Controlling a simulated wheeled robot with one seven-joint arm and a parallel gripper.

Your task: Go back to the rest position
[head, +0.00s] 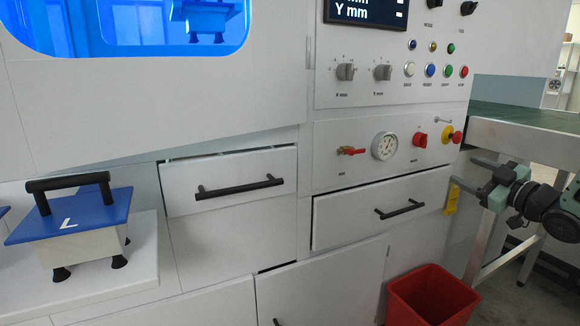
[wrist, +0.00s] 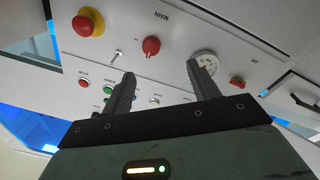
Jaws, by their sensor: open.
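My gripper (head: 464,170) is at the right of the head view, in front of the machine's right edge and below the conveyor-like green table. Its two fingers are apart with nothing between them. In the wrist view my gripper (wrist: 161,70) points at the control panel, which appears upside down. The fingers look clear of the panel, though the exact gap cannot be told. A red knob (wrist: 151,46) and a pressure gauge (wrist: 204,58) show beyond the fingertips, with the gauge partly hidden by one finger.
A left drawer (head: 225,172) stands slightly out; a right drawer (head: 345,217) is below the gauge panel. A red bin (head: 433,298) is on the floor. A green-topped table (head: 535,117) is close above my arm. A blue-topped block marked L (head: 100,218) sits on a white ledge.

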